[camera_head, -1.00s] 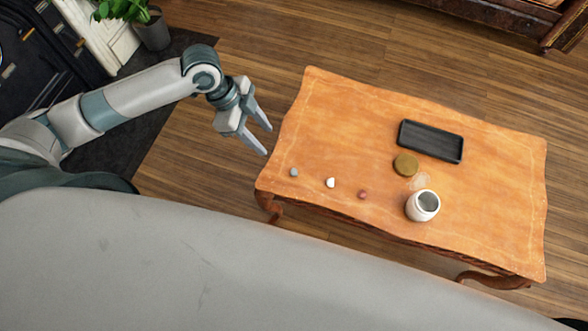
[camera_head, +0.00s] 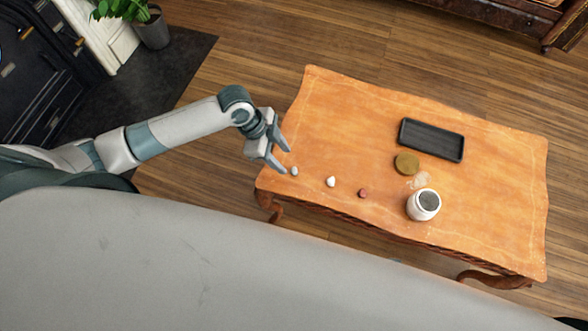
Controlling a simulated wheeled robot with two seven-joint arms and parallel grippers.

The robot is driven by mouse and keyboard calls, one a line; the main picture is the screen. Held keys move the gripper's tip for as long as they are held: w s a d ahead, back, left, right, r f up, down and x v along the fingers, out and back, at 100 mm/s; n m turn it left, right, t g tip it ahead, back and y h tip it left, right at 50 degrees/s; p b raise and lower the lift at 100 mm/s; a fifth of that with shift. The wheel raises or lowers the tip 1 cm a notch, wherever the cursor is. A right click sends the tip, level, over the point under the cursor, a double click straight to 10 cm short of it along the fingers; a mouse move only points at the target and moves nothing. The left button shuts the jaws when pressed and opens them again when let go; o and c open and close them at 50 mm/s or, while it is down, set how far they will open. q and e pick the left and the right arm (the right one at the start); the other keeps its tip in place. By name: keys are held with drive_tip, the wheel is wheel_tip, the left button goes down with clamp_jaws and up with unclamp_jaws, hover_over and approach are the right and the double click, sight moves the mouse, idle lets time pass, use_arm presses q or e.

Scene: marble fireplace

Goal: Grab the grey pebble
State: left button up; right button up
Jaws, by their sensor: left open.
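The grey pebble (camera_head: 294,171) lies near the left end of the wooden table (camera_head: 350,120), in a row with a white pebble (camera_head: 331,181) and a reddish pebble (camera_head: 362,193). My left gripper (camera_head: 287,161) is open, with its fingers pointing down and right. In the picture its fingertips are right beside the grey pebble, one above it and one to its left. I cannot tell how high the tips are above the table. My right gripper is not in view.
A white jar (camera_head: 423,205) stands right of the pebbles, with a round brownish-yellow lid (camera_head: 406,163) behind it. A black tray (camera_head: 431,140) lies at the back right. The table's upper left part is clear. A potted plant (camera_head: 150,28) stands on the floor at top left.

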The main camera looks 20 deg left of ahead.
sight(293, 169)
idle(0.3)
use_arm(q)
drive_tip(key=d+f, duration=0.1)
drive_tip(key=f, duration=0.1)
drive_tip(key=d+f, duration=0.1)
drive_tip(key=shift+s+d+f, duration=0.25)
drive_tip(key=shift+d+f, duration=0.05)
drive_tip(key=shift+f, duration=0.1)
drive_tip(key=shift+d+f, duration=0.1)
drive_tip(key=shift+f, duration=0.25)
drive_tip(key=c, duration=1.1)
